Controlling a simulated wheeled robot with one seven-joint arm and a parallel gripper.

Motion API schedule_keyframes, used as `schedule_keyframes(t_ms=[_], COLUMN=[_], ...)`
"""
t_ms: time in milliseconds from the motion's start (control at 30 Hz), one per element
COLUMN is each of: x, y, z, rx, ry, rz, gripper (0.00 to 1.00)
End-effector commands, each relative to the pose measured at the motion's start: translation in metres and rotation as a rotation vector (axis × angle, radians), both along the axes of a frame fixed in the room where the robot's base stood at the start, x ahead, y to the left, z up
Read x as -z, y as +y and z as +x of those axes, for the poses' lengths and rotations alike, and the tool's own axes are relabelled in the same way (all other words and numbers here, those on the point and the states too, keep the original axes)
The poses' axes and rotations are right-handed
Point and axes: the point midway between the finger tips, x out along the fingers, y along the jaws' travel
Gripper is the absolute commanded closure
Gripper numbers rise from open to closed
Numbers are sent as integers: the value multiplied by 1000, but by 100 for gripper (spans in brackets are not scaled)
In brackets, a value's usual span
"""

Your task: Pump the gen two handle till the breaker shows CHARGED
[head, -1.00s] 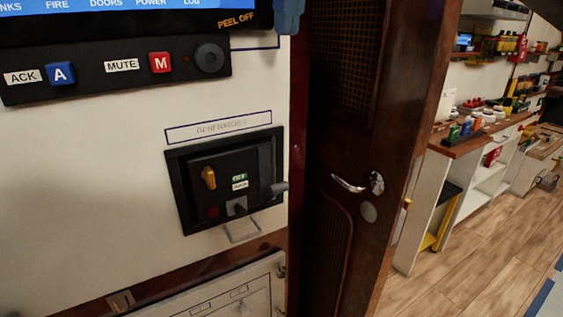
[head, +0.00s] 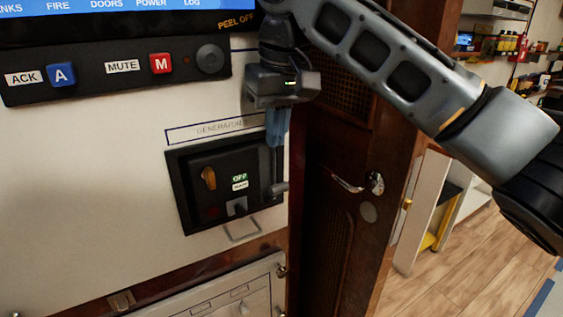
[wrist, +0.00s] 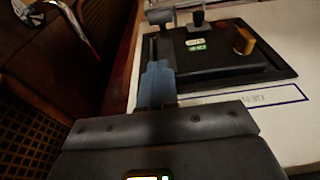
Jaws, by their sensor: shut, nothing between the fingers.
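The breaker (head: 220,195) is a black panel in the white wall, under a label beginning "GENERATOR" whose end is hidden by my gripper. Its grey pump handle (head: 279,188) is at the panel's right edge; in the wrist view the handle (wrist: 160,17) is just beyond my fingertips. A green plate (head: 239,178) reads OFF; the white plate (head: 240,186) below is too small to read. My gripper (head: 275,142) points down, its blue fingers shut and empty, above the handle at the panel's upper right. The fingers (wrist: 156,70) overlap the lever in view; contact cannot be told.
A yellow-orange knob (head: 208,178) is on the breaker's left. A control strip with a blue button (head: 61,74) and red button (head: 160,63) is above. A wooden door (head: 350,150) with a metal handle (head: 372,184) stands close on the right.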

Motion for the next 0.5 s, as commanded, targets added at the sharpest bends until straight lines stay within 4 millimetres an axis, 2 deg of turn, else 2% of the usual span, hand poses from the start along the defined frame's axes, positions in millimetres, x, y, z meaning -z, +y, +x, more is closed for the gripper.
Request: schedule_keyframes(t_ms=[133,200,500], x=[27,35,56], y=[1,-3,-10], z=[4,-3,-14], rx=[2,1,0], ry=[2,2,1], rz=[-2,-1,-1], gripper=[100,100,100])
